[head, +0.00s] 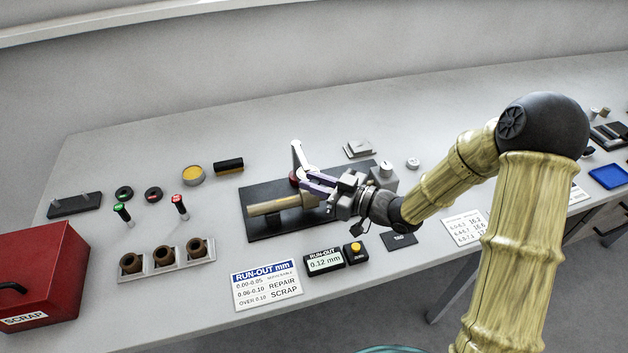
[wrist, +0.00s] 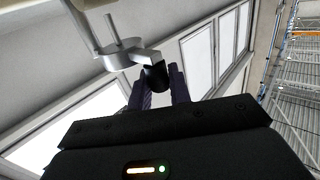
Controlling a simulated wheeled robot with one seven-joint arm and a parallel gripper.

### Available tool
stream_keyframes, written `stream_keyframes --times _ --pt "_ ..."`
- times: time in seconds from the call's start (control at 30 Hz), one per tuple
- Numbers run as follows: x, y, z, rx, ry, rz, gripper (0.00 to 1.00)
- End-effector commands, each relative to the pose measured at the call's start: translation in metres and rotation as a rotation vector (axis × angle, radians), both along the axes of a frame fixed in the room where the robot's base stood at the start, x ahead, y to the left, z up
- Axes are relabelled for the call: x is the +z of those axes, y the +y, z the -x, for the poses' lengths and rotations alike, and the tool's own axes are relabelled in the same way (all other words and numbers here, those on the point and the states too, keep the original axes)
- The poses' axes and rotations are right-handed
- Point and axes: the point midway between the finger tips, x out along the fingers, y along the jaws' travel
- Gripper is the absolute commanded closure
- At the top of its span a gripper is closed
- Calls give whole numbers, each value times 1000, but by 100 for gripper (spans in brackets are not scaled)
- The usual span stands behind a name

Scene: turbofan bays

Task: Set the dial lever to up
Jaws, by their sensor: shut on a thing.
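My gripper (head: 308,180) is at the run-out fixture, above its dark base plate (head: 262,229). In the wrist view, its two purple fingers (wrist: 160,92) are shut on the dark grip of the dial lever (wrist: 155,76). A short metal arm joins this grip to a round silver hub (wrist: 120,56) with a thin pin. In the head view the fingers hide most of the lever, so its angle is hard to tell. A pale upright piece (head: 298,154) and a red round part (head: 294,177) show beside the fingertips. A brass-coloured shaft (head: 272,207) lies across the fixture.
A run-out display (head: 324,261) reads 0.12 mm, next to a yellow button (head: 355,248). A sign (head: 267,285) stands in front. A rack with several brown bushings (head: 163,258) and a red scrap box (head: 40,270) are at left. The table behind the fixture is mostly clear.

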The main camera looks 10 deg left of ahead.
Motion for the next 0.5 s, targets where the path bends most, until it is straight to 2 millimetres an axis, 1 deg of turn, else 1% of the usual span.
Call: stream_keyframes --times 0.03,0.5 --pt "9 1 1 3 14 9 100" --pt "50 7 -10 2 201 123 100"
